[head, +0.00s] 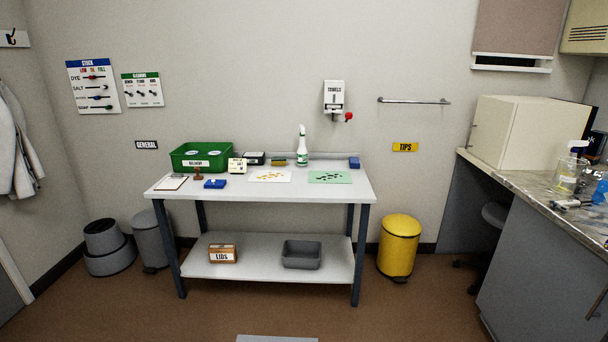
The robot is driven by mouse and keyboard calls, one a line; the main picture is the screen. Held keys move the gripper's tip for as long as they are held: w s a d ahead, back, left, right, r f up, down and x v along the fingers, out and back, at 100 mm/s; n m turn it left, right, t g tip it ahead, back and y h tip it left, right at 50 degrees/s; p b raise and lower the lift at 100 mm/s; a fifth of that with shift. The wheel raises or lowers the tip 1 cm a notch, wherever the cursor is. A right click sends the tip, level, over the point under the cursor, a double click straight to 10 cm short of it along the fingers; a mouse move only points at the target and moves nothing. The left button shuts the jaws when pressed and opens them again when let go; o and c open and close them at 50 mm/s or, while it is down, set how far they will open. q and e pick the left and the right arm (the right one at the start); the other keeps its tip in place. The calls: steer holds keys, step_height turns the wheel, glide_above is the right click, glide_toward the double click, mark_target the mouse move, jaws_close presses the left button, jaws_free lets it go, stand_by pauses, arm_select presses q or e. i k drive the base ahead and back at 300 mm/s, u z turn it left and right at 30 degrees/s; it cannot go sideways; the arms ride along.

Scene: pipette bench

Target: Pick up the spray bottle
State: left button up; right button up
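A spray bottle (302,148) stands upright near the back edge of the white table (330,192), right of its middle. It has a white spray head and a white body with a green label. Another clear bottle with a pale nozzle (567,176) stands on the counter at the far right. Neither of my grippers shows in the head view.
A green bin (201,156) stands at the table's left. A yellow bin (400,245) stands right of the table. Floor in front is mostly clear.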

mark_target(302, 153)
steer(key=u, duration=0.25)
steer(key=i, duration=1.6)
steer(key=u, duration=0.2)
